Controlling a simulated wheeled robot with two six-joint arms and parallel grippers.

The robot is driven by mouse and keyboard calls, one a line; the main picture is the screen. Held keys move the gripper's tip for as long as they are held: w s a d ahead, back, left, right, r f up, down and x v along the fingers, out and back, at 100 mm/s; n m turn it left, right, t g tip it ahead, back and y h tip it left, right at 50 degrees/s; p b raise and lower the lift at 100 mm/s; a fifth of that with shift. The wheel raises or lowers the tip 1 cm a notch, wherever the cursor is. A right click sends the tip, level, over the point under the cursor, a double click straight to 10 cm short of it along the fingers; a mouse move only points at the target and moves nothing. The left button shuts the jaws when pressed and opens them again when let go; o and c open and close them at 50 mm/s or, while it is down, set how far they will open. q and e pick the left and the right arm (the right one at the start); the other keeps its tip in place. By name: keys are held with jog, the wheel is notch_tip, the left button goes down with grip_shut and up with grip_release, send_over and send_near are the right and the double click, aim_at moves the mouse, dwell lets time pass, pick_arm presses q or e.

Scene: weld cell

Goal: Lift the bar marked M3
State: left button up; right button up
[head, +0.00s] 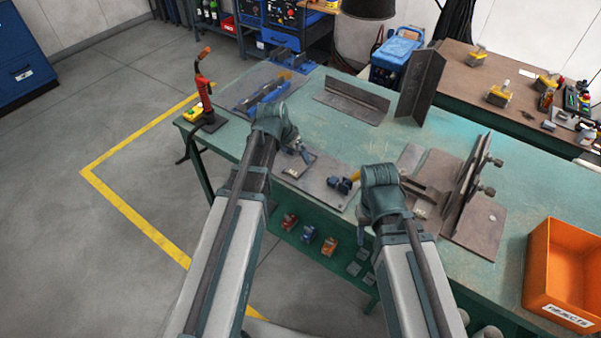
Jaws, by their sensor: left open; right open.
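I cannot read an M3 mark on any bar. My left gripper (303,154) is open and empty above the near edge of the green table, near a small dark plate (299,166). My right gripper (361,223) is open over the near edge; its wrist hides most of it.
A welding torch (204,75) stands at the left corner. Angle pieces (355,98) (421,78) stand behind. A clamped upright plate (467,185) is right of my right gripper. An orange rejects bin (563,272) sits at right. The table's middle (378,143) has free room.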

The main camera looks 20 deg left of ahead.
aim_at(300, 165)
pick_arm(q)
jog(key=shift+s+b+x, duration=0.15)
jog(key=shift+b+x, duration=1.2)
jog(key=shift+x, duration=0.2)
jog(key=shift+s+b+x, duration=0.15)
jog(key=shift+b+x, duration=1.15)
jog(key=shift+x, duration=0.25)
jog(key=c, duration=1.4)
